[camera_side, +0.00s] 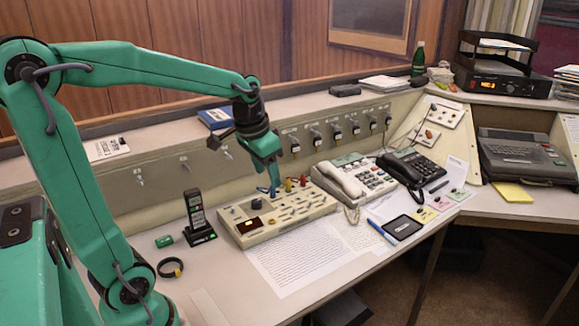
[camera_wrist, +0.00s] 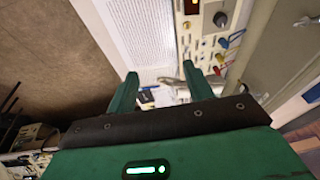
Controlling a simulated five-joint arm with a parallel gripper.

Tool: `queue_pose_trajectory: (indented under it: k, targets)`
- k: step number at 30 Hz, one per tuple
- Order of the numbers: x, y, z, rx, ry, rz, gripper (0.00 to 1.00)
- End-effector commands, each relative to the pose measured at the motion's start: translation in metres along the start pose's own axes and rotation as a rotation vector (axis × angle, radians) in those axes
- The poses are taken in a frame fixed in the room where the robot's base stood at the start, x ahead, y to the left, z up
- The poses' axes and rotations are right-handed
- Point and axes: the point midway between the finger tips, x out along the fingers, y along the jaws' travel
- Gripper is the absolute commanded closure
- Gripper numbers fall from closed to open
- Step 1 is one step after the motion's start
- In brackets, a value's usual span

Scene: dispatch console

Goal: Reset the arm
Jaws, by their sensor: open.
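My green gripper (camera_side: 268,184) hangs pointing down over the beige control panel (camera_side: 243,228) on the desk. Its fingertips are close to the panel's upper edge, near small coloured levers; I cannot tell whether they touch anything. In the wrist view my gripper (camera_wrist: 161,73) shows two green fingers spread apart, with nothing held between them. The control panel's knobs and levers (camera_wrist: 221,30) show at the upper right there. My arm is bent high at the left and reaches across to the right.
A cordless handset (camera_side: 196,215) stands upright left of the panel, beside a green block (camera_side: 164,241) and a black ring (camera_side: 170,267). A white telephone (camera_side: 345,178) and black telephone (camera_side: 410,168) stand to the right. Printed paper (camera_side: 300,257) covers the front desk.

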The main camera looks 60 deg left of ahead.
Motion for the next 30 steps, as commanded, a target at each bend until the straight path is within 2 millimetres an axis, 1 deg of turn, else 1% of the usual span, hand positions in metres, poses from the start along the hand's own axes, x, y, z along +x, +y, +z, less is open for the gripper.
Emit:
queue_pose_trajectory:
  k: [1,6,15,18,22,25,30]
  targets:
    - [-0.007,0.009,0.006,0.005,0.019,0.001,0.48]
    - [-0.023,0.035,0.029,0.007,0.071,0.011,0.48]
    - [-0.040,0.072,0.073,0.008,0.163,0.042,0.48]
    - [-0.043,0.081,0.086,0.007,0.189,0.055,0.48]
    - [-0.043,0.088,0.099,0.005,0.212,0.068,0.48]
    - [-0.043,0.091,0.104,0.005,0.223,0.074,0.48]
    - [-0.043,0.093,0.107,0.003,0.226,0.077,0.48]
